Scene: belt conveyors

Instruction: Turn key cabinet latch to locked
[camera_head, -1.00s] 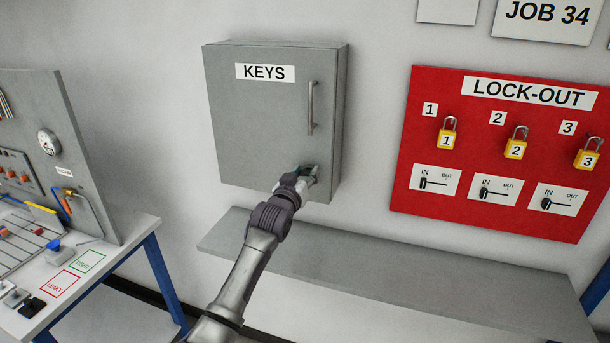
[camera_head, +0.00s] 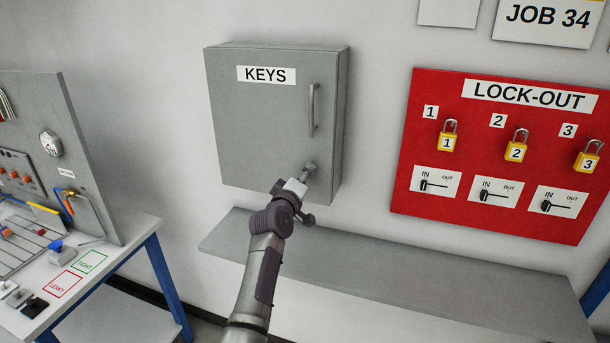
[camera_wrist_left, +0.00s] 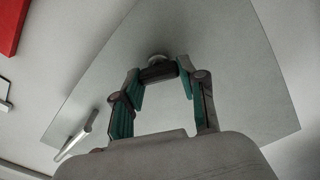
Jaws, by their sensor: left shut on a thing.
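The grey key cabinet (camera_head: 258,120), labelled KEYS, hangs on the wall with its door shut and a vertical bar handle (camera_head: 312,110) at the door's right side. Its latch (camera_head: 311,166) is a small grey knob low on the right of the door. My left gripper (camera_head: 304,175) is at the latch, seen from behind. In the left wrist view, the teal-padded fingers (camera_wrist_left: 160,82) are shut on the dark latch bar (camera_wrist_left: 158,72), with its round base just beyond on the cabinet door (camera_wrist_left: 220,60). The wrist hides part of the latch in the head view. My right gripper is not in view.
A grey shelf (camera_head: 400,275) runs along the wall below the cabinet. A red LOCK-OUT board (camera_head: 405,205) with yellow padlocks hangs to the right. A workbench (camera_head: 110,265) with a grey panel stands at the left.

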